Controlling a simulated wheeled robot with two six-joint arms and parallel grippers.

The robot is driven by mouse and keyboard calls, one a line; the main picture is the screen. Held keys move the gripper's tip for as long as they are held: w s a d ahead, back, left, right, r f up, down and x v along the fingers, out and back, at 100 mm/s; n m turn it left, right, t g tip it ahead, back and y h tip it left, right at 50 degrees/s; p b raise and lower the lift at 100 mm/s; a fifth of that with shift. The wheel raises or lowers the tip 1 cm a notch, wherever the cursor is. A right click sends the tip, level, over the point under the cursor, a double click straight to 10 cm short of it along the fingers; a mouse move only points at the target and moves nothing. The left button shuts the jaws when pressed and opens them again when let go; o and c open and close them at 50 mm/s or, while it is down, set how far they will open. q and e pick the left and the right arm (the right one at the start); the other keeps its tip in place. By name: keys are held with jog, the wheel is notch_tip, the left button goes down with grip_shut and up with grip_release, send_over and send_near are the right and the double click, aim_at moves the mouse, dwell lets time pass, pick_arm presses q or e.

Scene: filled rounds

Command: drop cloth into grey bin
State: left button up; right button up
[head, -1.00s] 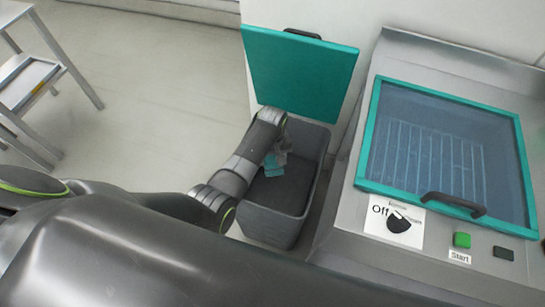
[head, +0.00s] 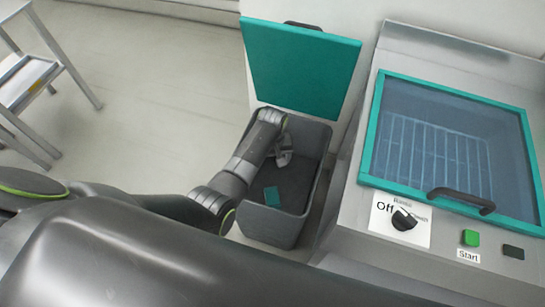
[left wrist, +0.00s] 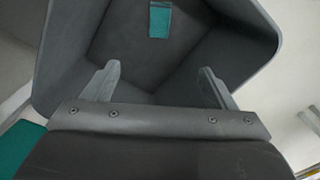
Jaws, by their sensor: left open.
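The grey bin (head: 313,140) stands on the floor with its teal lid (head: 300,65) raised at the back. The teal cloth (head: 272,196) lies inside it on the dark bottom. In the left wrist view the cloth (left wrist: 160,20) lies beyond my fingertips, clear of them. My left gripper (head: 284,152) is over the bin opening, pointing down into it. In the left wrist view its two fingers (left wrist: 158,80) are wide apart with nothing between them. My right gripper is not in view.
A steel machine with a teal-framed glass lid (head: 450,150), a dial (head: 403,219) and a green button (head: 470,238) stands close to the bin's right. A metal step stand (head: 25,80) is at the far left. The floor (head: 160,90) between is clear.

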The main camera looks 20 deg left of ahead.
pick_arm(q)
jog(key=shift+r, duration=0.15)
notch_tip(320, 180, up, 17)
jog(key=p, duration=0.2)
dwell(0.7)
